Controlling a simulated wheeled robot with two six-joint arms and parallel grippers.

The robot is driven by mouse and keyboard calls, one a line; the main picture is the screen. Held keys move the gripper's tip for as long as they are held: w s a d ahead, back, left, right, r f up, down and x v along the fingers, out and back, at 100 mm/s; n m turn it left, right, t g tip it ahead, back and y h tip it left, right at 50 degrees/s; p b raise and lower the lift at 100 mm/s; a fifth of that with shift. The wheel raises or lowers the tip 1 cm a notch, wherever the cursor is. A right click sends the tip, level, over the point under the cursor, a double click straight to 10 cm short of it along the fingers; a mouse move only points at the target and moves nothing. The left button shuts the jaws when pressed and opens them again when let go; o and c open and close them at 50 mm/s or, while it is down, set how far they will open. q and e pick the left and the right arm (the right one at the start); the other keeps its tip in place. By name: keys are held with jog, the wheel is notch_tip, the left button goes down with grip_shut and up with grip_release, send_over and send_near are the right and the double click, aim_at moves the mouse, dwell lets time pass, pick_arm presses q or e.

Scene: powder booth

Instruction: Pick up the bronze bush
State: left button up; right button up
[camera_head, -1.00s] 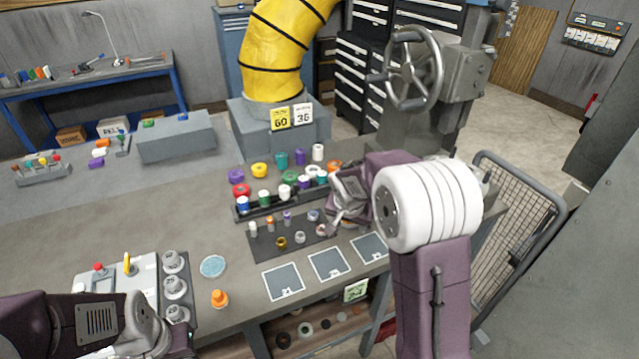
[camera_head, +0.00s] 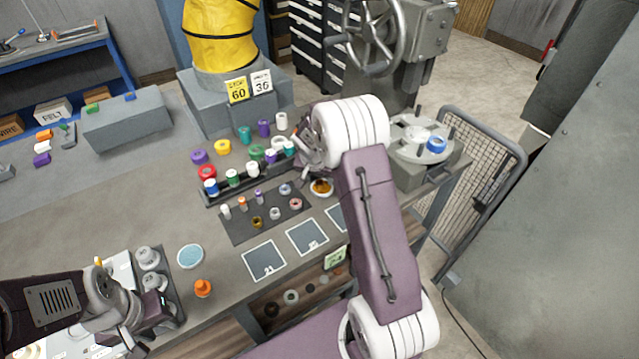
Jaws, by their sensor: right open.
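A small bronze-gold ring, which looks like the bronze bush (camera_head: 257,222), lies near the front edge of the dark mat (camera_head: 240,233) on the bench. Several other small parts, grey, pinkish, orange, purple and white, lie around it. My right gripper (camera_head: 308,160) is open, behind and to the right of the bush, near the right end of the rack of coloured rolls. It is apart from the bush, and its arm partly hides its fingers. My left gripper (camera_head: 133,338) is at the lower left, far from the bush; its jaws are too unclear to judge.
A black rack (camera_head: 214,199) of coloured rolls stands behind the mat. A round dish (camera_head: 321,195) with orange-brown contents sits to its right. Framed grey squares (camera_head: 264,260) lie in front. An orange cone-shaped item (camera_head: 203,288) and a blue disc (camera_head: 190,256) are at left.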

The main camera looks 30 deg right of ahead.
aim_at(319, 188)
jog(key=p+x, duration=0.1)
jog(key=x, duration=0.2)
jog(key=shift+w+f, duration=0.25)
jog(key=shift+w, duration=0.05)
jog(key=shift+w+d+f, duration=0.15)
jog(key=shift+w+f, duration=0.15)
jog(key=shift+f, duration=0.1)
jog(key=shift+s+r, duration=0.1)
jog(key=shift+s, duration=0.05)
jog(key=c, duration=0.8)
grip_shut()
